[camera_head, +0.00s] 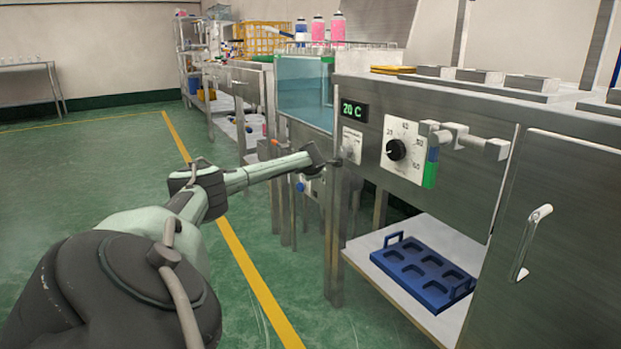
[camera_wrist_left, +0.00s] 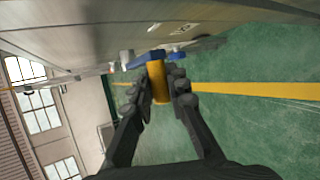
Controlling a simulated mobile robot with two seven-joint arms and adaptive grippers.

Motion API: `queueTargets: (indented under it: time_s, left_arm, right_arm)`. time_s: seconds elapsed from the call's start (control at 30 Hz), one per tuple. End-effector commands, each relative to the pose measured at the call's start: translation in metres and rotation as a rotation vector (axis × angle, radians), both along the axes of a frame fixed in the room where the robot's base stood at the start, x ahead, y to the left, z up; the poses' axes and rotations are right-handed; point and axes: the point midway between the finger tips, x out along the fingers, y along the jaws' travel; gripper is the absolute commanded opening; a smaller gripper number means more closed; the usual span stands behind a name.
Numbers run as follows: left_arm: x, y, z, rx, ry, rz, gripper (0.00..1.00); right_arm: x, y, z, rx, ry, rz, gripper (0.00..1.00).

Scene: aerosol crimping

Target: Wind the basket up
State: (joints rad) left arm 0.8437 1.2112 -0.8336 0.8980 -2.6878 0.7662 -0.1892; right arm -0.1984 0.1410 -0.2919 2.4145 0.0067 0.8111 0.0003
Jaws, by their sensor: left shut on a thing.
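My left gripper (camera_wrist_left: 155,88) is shut around an orange-yellow cylindrical handle (camera_wrist_left: 158,78) in the left wrist view. A blue bar (camera_wrist_left: 150,59) lies at the handle's far end, close to the metal cabinet side. In the head view my left arm reaches in from the left, and its gripper (camera_head: 322,156) is beside the steel frame below the water bath (camera_head: 304,92). The handle in its grasp cannot be made out there. No basket can be clearly seen inside the bath. My right gripper is not in view.
A control panel with a black dial (camera_head: 396,149) and a display (camera_head: 354,110) reading 20 C is right of the gripper. A blue tray (camera_head: 420,268) sits on a low shelf. A yellow wire crate (camera_head: 257,38) stands further back. Green floor is open at left.

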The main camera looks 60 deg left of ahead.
Motion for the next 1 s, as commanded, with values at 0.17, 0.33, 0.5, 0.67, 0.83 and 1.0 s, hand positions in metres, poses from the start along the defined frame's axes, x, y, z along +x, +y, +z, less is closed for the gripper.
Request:
queueTargets:
  time_s: [0.17,0.33,0.5,0.67,0.83,1.0]
  left_arm:
    - [0.0038,-0.0017,-0.0105,0.017,0.003,-0.010,0.00]
    - [0.0039,-0.0001,-0.0101,0.025,0.003,-0.010,0.00]
    - [0.0039,0.0000,-0.0098,0.026,0.003,-0.010,0.00]
    - [0.0038,0.0000,-0.0098,0.026,0.003,-0.010,0.00]
    - [0.0032,0.0011,-0.0087,0.028,0.002,-0.008,0.34]
    - [0.0019,0.0032,-0.0063,0.031,0.000,-0.004,0.37]
  right_arm:
    - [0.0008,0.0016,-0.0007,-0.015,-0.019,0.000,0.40]
    - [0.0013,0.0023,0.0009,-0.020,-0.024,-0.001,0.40]
    - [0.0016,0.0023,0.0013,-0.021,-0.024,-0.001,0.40]
    - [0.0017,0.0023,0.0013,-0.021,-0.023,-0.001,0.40]
    - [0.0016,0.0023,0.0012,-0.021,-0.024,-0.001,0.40]
    - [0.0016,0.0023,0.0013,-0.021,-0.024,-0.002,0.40]
